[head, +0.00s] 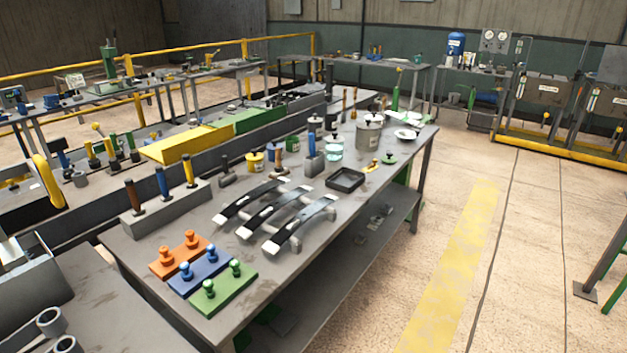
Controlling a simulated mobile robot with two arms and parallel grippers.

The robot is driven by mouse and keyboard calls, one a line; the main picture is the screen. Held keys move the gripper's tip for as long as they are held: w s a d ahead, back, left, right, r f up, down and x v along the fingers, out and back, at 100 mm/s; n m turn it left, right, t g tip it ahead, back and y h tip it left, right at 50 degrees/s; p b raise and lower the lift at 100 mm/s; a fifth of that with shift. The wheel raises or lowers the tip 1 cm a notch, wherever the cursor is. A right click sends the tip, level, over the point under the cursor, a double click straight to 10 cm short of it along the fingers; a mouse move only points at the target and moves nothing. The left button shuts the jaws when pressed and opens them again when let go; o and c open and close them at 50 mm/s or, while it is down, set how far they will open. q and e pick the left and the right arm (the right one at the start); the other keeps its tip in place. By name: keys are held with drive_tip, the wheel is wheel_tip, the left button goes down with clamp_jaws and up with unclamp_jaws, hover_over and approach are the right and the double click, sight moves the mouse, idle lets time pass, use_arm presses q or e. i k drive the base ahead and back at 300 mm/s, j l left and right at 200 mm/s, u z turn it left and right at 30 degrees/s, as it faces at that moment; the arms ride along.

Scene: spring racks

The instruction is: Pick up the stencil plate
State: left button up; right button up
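A long grey workbench (225,290) stands before me. I cannot tell for sure which item is the stencil plate. Three flat plates with paired knobs lie side by side at its near end: an orange plate (168,269), a blue plate (214,283) and a green plate (235,297). A small thin yellow piece (371,168) with a knob lies farther back, beside a black tray (345,187). Neither of my grippers is in view.
Several curved black leaf springs (269,219) lie mid-bench. A grey block (165,213) holds upright coloured handles. Pots, including a large grey pot (369,140), stand toward the far end. Open floor with a yellow stripe (457,255) lies to the right.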

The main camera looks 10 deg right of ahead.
sight(368, 170)
drive_tip(key=i+l+u, duration=0.1)
drive_tip(key=u, duration=0.25)
drive_tip(key=l+u, duration=0.25)
drive_tip(key=u, duration=0.15)
drive_tip(key=i+l+u, duration=0.1)
drive_tip(key=l+u, duration=0.2)
drive_tip(key=l, duration=0.85)
drive_tip(key=l+u, duration=0.3)
drive_tip(key=l, duration=0.9)
